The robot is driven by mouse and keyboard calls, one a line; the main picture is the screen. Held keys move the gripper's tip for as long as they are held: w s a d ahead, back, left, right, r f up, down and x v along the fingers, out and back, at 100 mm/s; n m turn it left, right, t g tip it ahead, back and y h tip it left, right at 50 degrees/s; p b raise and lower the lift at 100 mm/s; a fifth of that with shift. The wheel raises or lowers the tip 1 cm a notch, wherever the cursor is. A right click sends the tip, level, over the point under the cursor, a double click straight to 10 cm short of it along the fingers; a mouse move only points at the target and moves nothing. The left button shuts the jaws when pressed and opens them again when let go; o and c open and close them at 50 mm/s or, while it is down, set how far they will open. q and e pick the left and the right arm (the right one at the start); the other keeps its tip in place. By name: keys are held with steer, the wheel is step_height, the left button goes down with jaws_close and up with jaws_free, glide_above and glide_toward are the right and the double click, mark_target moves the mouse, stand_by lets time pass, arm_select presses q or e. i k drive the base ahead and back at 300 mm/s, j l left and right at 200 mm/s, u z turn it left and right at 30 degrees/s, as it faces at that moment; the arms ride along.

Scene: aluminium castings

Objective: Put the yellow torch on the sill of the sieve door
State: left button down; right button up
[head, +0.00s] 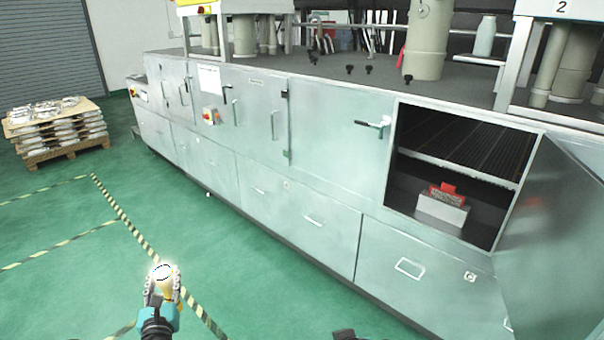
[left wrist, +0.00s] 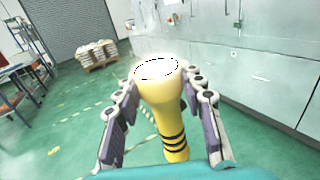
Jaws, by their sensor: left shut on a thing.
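The yellow torch (left wrist: 168,118) is held upright between the fingers of my left gripper (left wrist: 160,112), its bright lens end away from the palm. In the head view the torch (head: 163,273) and my left gripper (head: 162,289) are at the lower left, over the green floor and well apart from the cabinet. The sieve door (head: 556,240) stands open at the right. The sill (head: 440,232) is the lower front edge of its opening. Inside are a grey block with a red piece (head: 443,203) and a dark slatted sieve above. My right gripper is not clearly seen.
A long metal cabinet (head: 250,130) runs across the view, with a handle (head: 375,123) beside the opening. A pallet of castings (head: 58,128) stands at the far left. The green floor in front of the cabinet is clear, with striped tape lines.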

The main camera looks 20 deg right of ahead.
mark_target(430, 218)
steer(key=i+z, duration=0.15)
steer(key=i, duration=0.55)
steer(key=i+j+z, duration=0.15)
steer(key=i, duration=0.55)
steer(key=i+j+z, duration=0.1)
steer(key=i, duration=0.65)
steer(key=z, duration=2.7)
steer(key=j, duration=0.1)
